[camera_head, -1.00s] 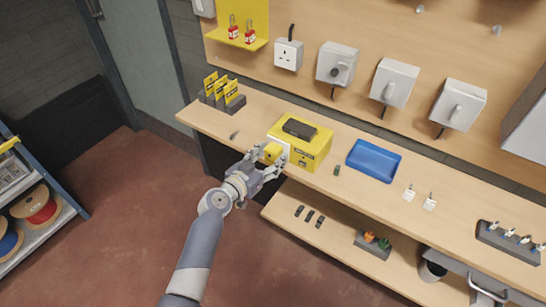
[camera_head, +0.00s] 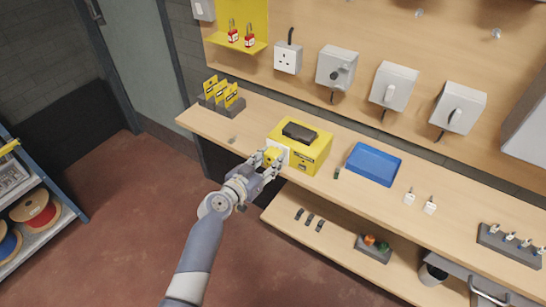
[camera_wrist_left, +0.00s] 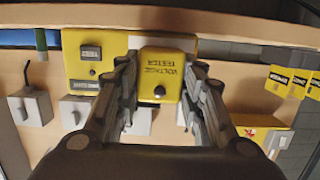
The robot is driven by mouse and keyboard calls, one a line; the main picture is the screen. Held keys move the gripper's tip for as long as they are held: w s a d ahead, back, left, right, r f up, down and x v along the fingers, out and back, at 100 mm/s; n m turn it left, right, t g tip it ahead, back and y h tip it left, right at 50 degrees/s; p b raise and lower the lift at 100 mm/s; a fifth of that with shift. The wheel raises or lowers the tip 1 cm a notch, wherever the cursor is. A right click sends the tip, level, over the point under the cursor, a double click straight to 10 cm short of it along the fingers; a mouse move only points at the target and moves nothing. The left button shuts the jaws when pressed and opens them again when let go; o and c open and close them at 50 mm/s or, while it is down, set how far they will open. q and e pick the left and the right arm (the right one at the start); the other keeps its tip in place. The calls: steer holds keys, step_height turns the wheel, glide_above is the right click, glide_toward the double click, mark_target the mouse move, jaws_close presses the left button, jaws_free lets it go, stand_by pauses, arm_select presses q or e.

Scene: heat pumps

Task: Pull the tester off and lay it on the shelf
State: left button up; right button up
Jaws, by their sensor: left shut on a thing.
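The yellow tester (camera_head: 272,155) is at the front left of a yellow box (camera_head: 314,152) on the bench. In the left wrist view the tester (camera_wrist_left: 165,68) shows the words "VOLTAGE TESTER" upside down and a dark round knob. A white plate sits behind it; I cannot tell whether the two touch. My left gripper (camera_head: 269,160) is shut on the tester, with one finger along each side in the left wrist view (camera_wrist_left: 160,95). The wooden lower shelf (camera_head: 340,235) runs under the bench. My right gripper is not in view.
A blue tray (camera_head: 374,163) lies right of the box. The lower shelf holds small dark pieces (camera_head: 309,219) and a grey holder (camera_head: 373,248) with orange and green items. Bare shelf lies between them. Switch boxes line the back wall.

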arm_select(q)
steer(key=f+v, duration=0.1)
steer(key=v, duration=0.6)
stand_by(0.7)
steer(key=shift+s+a+f, duration=0.1)
steer(key=shift+s+f, duration=0.05)
